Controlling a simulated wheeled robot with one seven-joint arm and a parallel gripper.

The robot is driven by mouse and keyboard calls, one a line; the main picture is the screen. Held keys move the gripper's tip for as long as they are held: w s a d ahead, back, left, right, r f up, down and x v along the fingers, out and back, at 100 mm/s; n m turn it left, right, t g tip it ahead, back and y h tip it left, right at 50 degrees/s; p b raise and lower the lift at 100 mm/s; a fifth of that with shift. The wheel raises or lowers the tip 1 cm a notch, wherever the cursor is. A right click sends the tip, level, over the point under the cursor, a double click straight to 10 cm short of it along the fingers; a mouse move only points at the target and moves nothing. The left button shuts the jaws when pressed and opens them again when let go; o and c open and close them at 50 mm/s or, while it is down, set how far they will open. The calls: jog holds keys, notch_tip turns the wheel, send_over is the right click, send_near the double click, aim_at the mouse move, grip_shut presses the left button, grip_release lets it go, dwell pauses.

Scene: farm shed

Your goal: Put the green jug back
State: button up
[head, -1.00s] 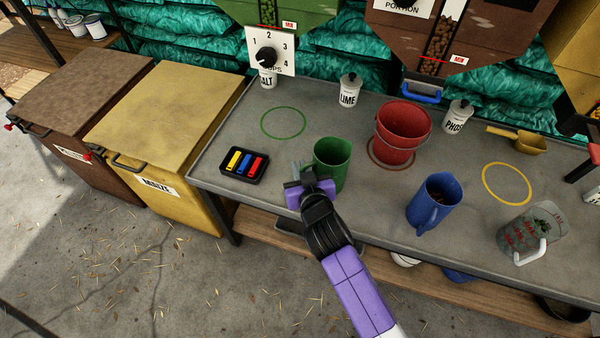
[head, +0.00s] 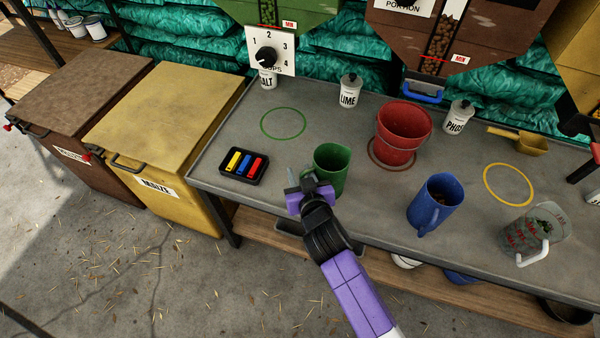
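The green jug (head: 333,165) stands upright near the front edge of the grey bench, left of the red bucket. My gripper (head: 298,184) is at the jug's front left side, close against it. The jug's handle is not visible, and the gripper covers part of the lower jug. I cannot tell whether the fingers are closed on it. A green ring (head: 263,124) is painted on the bench behind and left of the jug, and it is empty.
A black tray of coloured blocks (head: 226,175) lies left of the gripper. The red bucket (head: 402,135) stands on a red ring. A blue jug (head: 434,204) and a clear measuring jug (head: 533,236) stand to the right. A lime pot (head: 349,92) stands behind.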

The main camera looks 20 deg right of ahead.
jog(key=shift+r, duration=0.2)
jog(key=shift+s, duration=0.35)
jog(key=p+v, duration=0.1)
jog(key=v, duration=1)
jog(key=shift+r, duration=0.15)
jog(key=shift+s, duration=0.1)
jog(key=s+y, duration=0.1)
jog(key=s, duration=1.5)
jog(key=s+d+r, duration=0.3)
jog(key=s+r, duration=0.3)
jog(key=s, duration=0.1)
jog(key=s+d+r+t, duration=0.1)
jog(key=s+d+r, duration=0.3)
jog(key=s, duration=0.3)
jog(key=shift+s+r, duration=0.15)
jog(key=shift+r, duration=0.7)
